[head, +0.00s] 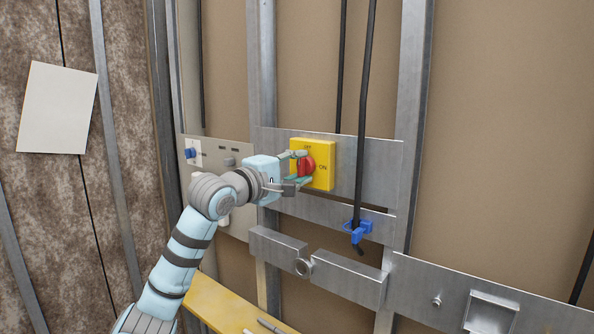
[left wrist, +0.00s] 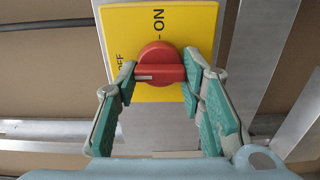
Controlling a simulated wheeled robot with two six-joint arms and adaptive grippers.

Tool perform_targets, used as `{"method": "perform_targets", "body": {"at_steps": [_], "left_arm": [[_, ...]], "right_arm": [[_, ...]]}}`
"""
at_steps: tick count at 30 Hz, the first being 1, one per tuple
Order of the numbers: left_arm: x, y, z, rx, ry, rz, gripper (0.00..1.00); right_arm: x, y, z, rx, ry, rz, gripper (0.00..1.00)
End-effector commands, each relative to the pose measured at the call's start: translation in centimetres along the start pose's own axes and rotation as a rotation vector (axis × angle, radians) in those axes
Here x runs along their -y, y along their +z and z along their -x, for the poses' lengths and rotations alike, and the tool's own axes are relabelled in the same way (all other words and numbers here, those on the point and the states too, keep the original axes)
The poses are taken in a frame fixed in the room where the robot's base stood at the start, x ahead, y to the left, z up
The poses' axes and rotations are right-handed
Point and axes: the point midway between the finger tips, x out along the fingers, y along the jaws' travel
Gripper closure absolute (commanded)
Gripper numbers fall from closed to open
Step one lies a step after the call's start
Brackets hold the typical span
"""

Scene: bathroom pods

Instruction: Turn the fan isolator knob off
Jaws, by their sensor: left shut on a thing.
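The yellow fan isolator (head: 325,178) is fixed on a grey metal plate. Its red knob (head: 306,166) faces out, with the OFF label above it and the ON label at its right. In the left wrist view the red knob (left wrist: 160,62) has its handle lying across, and its white mark points left, to the side of the partly hidden OFF label. My left gripper (head: 301,168) is shut on the knob, one finger at each end of its handle. My right gripper is not in view.
A black cable (head: 363,110) hangs right of the isolator, through a blue clip (head: 357,229). A grey panel with a blue fitting (head: 190,153) is at left. Metal studs (head: 413,100) and brackets (head: 345,283) surround the plate. A yellow surface (head: 225,308) lies below.

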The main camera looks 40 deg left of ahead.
Motion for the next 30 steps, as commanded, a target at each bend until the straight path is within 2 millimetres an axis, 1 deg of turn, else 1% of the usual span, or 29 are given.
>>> {"method": "perform_targets", "body": {"at_steps": [6,17,18,21,30], "left_arm": [[-0.08,-0.03,0.01,-0.001,0.002,0.030,0.92],[-0.08,-0.02,0.01,-0.001,0.002,0.032,0.92],[-0.08,-0.02,0.01,-0.001,0.002,0.032,0.58],[-0.06,-0.01,0.01,0.000,0.001,0.032,0.43],[-0.16,0.00,0.00,0.000,0.001,0.032,0.43]], "right_arm": [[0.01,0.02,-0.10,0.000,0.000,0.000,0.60],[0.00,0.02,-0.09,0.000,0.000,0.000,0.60],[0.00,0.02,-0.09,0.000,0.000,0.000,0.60],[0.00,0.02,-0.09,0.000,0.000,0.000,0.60],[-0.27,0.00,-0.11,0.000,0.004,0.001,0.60]]}}
